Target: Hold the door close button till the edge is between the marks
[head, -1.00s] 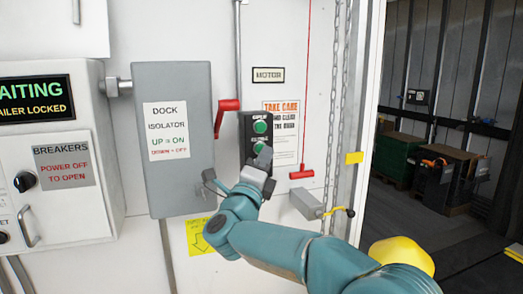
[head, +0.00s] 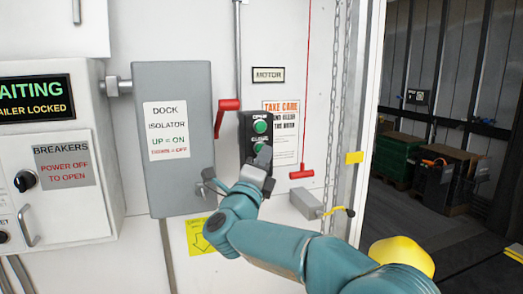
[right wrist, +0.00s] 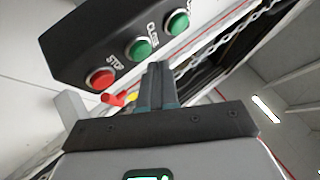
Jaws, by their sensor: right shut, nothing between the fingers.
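The black button box (head: 246,128) is on the white wall, with a green open button (head: 260,127) above a green close button (head: 259,147). The right wrist view shows the close button (right wrist: 138,47) between the open button (right wrist: 178,22) and a red stop button (right wrist: 103,78). My right gripper (head: 264,156) is shut and empty, its tips just below the close button in the head view. In the right wrist view its fingers (right wrist: 157,70) point toward the box beside the close button; I cannot tell whether they touch. My gripper hides the stop button in the head view. My left gripper is out of view.
The grey dock isolator (head: 185,185) is left of the button box. A red pull handle (head: 302,172) hangs on a cord to the right. A yellow patch (head: 354,157) is on the door frame, beside hanging chains (head: 334,120). The doorway at right shows dark crates (head: 405,155).

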